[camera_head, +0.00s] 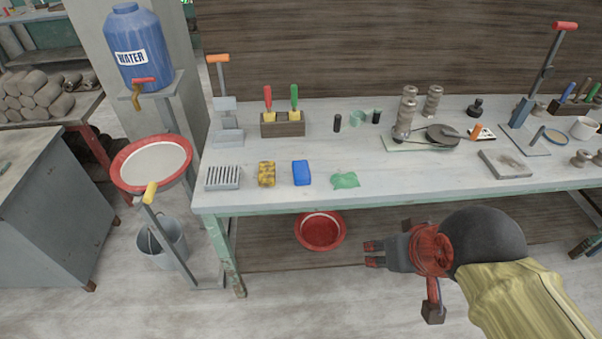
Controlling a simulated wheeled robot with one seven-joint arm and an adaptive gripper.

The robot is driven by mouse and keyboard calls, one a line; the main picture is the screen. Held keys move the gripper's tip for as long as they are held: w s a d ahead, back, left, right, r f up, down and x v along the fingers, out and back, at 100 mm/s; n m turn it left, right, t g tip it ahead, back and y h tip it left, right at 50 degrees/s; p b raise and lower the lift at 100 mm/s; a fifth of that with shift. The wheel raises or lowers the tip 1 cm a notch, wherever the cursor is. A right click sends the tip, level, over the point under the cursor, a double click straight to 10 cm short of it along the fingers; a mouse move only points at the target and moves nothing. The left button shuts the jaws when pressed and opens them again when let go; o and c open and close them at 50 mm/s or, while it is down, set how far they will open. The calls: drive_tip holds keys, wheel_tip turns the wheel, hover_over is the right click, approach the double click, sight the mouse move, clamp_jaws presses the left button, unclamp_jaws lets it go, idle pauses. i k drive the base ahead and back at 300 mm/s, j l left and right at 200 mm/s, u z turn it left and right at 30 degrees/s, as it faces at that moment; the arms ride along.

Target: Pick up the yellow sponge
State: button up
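The yellow sponge (267,173), a small yellow block with dark patches, lies on the grey workbench (350,207) near its front left edge. It sits between a slotted grey dish (223,178) and a blue block (301,173), apart from both. My gripper (372,254) is in front of the bench, to the right of and lower in the picture than the sponge. Its fingers point left, with a gap between them and nothing held. Nothing hides the sponge.
A green cloth-like lump (345,180) lies right of the blue block. A wooden holder (282,129) with red and green handled tools stands behind. A red-rimmed basin (152,163) is left of the bench; a red bowl (320,231) sits below the bench top.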

sight(266, 172)
drive_tip(key=u, duration=1.3)
drive_tip(key=i+l+z, duration=0.75)
drive_tip(key=i+z, duration=0.4)
drive_tip(key=i+l, duration=0.05)
